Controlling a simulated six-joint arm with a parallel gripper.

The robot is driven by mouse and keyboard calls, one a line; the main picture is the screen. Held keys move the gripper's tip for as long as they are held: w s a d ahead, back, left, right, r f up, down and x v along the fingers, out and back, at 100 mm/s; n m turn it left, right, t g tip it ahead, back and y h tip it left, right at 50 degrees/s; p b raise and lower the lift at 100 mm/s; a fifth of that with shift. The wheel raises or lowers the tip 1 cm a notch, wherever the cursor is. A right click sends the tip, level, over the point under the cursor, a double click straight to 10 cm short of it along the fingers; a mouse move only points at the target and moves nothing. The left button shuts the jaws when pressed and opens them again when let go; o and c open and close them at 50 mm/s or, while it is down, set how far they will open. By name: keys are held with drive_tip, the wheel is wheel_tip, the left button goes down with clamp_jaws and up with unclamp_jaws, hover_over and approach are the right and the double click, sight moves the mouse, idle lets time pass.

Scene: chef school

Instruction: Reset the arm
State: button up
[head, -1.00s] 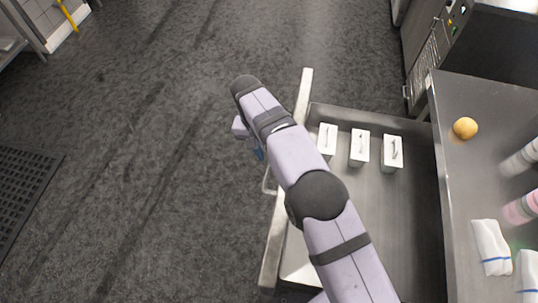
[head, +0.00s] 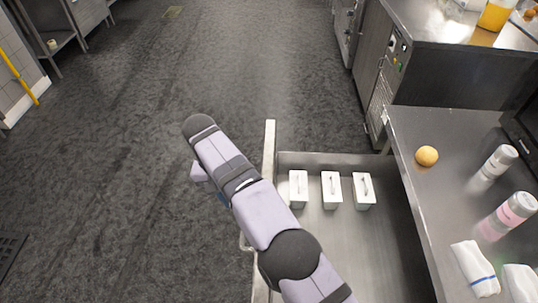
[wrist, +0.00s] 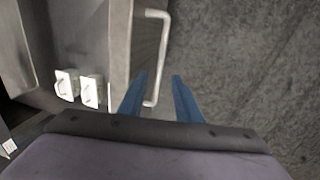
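My gripper (wrist: 160,95) shows in the wrist view as two blue fingers held apart, with nothing between them but a view of the drawer handle and floor below. In the head view my arm reaches up and left over the front of an open steel drawer (head: 330,240), and the gripper is mostly hidden beneath the wrist.
Several white lidded containers (head: 331,188) stand in the drawer. The steel counter (head: 415,190) on the right bears an orange fruit (head: 427,155), bottles (head: 510,212) and folded towels (head: 474,270). The dark floor (head: 110,180) on the left is clear.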

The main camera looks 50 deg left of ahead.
drive_tip(key=shift+w, duration=0.1)
drive_tip(key=shift+m, duration=0.5)
drive_tip(key=w+d+r, duration=0.1)
drive_tip(key=w, duration=0.1)
drive_tip(key=w+d, duration=0.1)
drive_tip(key=w, duration=0.2)
drive_tip(key=w+d+r+p, duration=0.1)
drive_tip(key=w+d, duration=0.1)
drive_tip(key=w, duration=0.1)
drive_tip(key=shift+r, duration=0.35)
drive_tip(key=w+d+r+m+g+p, duration=0.1)
drive_tip(key=w+d+r, duration=0.1)
drive_tip(key=w+d, duration=0.45)
drive_tip(key=w+d+r+m, duration=0.1)
drive_tip(key=w+d+r, duration=0.2)
drive_tip(key=w+d, duration=0.4)
drive_tip(key=w+d+r+m+p, duration=0.1)
drive_tip(key=d+r+m+p, duration=0.1)
drive_tip(key=d, duration=1.7)
drive_tip(key=s+d+f+m+p, duration=0.1)
drive_tip(key=s+d+m, duration=0.1)
drive_tip(key=s+d, duration=0.4)
drive_tip(key=s+d+f+m+y, duration=0.1)
drive_tip(key=s+d+m, duration=0.1)
drive_tip(key=s+d, duration=0.5)
drive_tip(key=d, duration=0.6)
drive_tip(key=shift+s+g+y+p, duration=0.25)
drive_tip(key=shift+g+y+p, duration=0.05)
drive_tip(key=shift+p, duration=0.1)
